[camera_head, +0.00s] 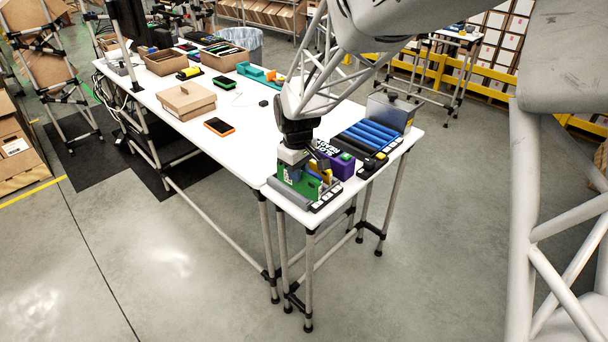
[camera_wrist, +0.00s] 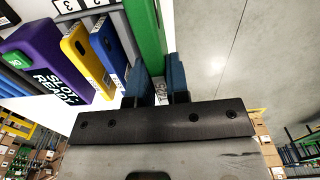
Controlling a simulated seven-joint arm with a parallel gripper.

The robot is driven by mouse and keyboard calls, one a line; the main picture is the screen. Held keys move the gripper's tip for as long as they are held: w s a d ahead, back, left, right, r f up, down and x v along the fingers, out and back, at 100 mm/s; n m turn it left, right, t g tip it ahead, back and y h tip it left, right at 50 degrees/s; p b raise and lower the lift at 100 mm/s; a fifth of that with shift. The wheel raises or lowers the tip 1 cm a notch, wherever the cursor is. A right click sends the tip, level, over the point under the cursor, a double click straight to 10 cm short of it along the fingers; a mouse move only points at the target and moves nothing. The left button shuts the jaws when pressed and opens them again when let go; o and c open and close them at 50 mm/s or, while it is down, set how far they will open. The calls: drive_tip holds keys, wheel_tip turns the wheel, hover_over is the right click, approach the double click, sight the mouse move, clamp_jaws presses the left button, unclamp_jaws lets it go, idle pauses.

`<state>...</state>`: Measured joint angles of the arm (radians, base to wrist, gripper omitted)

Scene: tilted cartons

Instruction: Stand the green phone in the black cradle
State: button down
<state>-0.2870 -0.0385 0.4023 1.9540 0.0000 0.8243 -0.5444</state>
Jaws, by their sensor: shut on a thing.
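My gripper (camera_head: 297,160) is at the near corner of the white table, pointing down. Its blue-padded fingers (camera_wrist: 158,88) are shut on the green phone, which shows as a green slab (camera_wrist: 147,28) beyond the fingers in the wrist view. In the head view the green phone (camera_head: 293,181) hangs upright below my gripper, low over the table corner. I cannot tell which dark part is the black cradle, or whether the phone's lower edge is seated.
A yellow phone (camera_wrist: 85,55) and a blue phone (camera_wrist: 108,52) stand close by, beside a purple block (camera_wrist: 45,65) marked SLOT READY. An orange-edged phone (camera_head: 219,126) and a closed carton (camera_head: 187,100) lie left on the table.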

drive_tip(key=w+a+r, duration=0.2)
drive_tip(key=w, duration=0.9)
drive_tip(key=w+d+f, duration=0.2)
drive_tip(key=w+d, duration=1.1)
drive_tip(key=w, duration=0.4)
drive_tip(key=w+d+f, duration=0.1)
drive_tip(key=d, duration=0.8)
drive_tip(key=shift+d+f+m, duration=0.2)
drive_tip(key=shift+d+m, duration=0.05)
drive_tip(key=shift+m, duration=0.05)
drive_tip(key=shift+f, duration=0.25)
drive_tip(key=shift+f, duration=2.2)
drive_tip(key=shift+f, duration=0.35)
drive_tip(key=c, duration=1)
unclamp_jaws()
